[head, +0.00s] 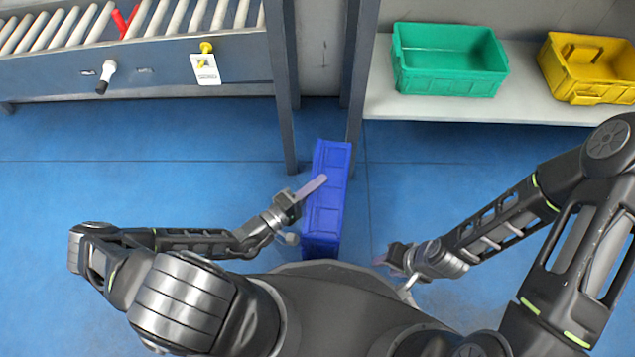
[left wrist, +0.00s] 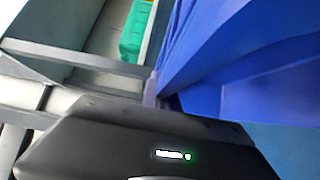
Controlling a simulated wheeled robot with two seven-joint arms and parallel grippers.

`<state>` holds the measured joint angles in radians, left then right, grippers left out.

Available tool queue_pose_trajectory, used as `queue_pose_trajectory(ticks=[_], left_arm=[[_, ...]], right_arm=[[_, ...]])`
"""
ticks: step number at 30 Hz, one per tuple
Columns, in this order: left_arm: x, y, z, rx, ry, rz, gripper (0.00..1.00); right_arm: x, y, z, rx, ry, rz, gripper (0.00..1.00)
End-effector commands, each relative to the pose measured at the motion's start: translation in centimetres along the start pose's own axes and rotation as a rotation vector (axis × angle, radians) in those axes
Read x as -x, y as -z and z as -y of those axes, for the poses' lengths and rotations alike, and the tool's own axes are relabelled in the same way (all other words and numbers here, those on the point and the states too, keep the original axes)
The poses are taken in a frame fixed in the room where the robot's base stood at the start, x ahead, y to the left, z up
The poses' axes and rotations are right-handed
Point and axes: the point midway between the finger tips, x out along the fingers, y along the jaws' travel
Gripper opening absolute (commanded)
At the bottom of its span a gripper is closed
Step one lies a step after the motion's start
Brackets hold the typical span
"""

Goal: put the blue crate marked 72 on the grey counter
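The blue crate (head: 332,205) is turned on edge, its long side upright in the head view, in front of my body. No number can be read on it. My left gripper (head: 312,188) is at its left side, with one pale finger lying across the crate's face; the other finger is hidden. It appears shut on the crate's wall. In the left wrist view the crate (left wrist: 245,50) fills the upper right, very close. My right gripper (head: 385,259) is right of the crate, apart from it; its finger gap cannot be made out. The light grey counter (head: 450,108) is at the upper right.
A green crate (head: 450,85) and a yellow crate (head: 590,90) stand on the counter. The blue floor (head: 150,180) is clear.

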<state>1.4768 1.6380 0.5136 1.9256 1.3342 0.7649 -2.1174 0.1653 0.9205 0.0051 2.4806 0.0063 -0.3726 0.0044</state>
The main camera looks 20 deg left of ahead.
Motion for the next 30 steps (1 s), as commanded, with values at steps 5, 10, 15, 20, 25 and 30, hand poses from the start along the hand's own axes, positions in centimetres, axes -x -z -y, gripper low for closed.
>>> queue_pose_trajectory(ticks=[5,10,15,20,25,30], left_arm=[[0.0,0.1,-0.2,0.000,-0.003,0.000,0.00],[0.3,1.2,-1.1,-0.004,-0.003,0.008,0.00],[1.0,3.9,-3.9,-0.009,-0.002,0.034,0.00],[1.6,6.9,-8.5,-0.014,-0.001,0.083,0.00],[1.9,8.9,-14.9,-0.014,0.000,0.161,0.00],[1.9,9.1,-21.5,-0.014,0.000,0.256,0.00]], right_arm=[[0.0,0.0,0.0,0.000,0.000,0.000,0.36],[0.0,0.0,0.0,0.000,0.000,0.000,0.36],[0.0,0.0,0.0,0.000,0.000,0.000,0.36],[0.0,0.0,0.0,0.000,0.000,0.000,0.36],[0.0,0.0,0.0,0.000,0.000,0.000,0.36],[0.0,0.0,0.0,0.000,0.000,0.000,0.36]])
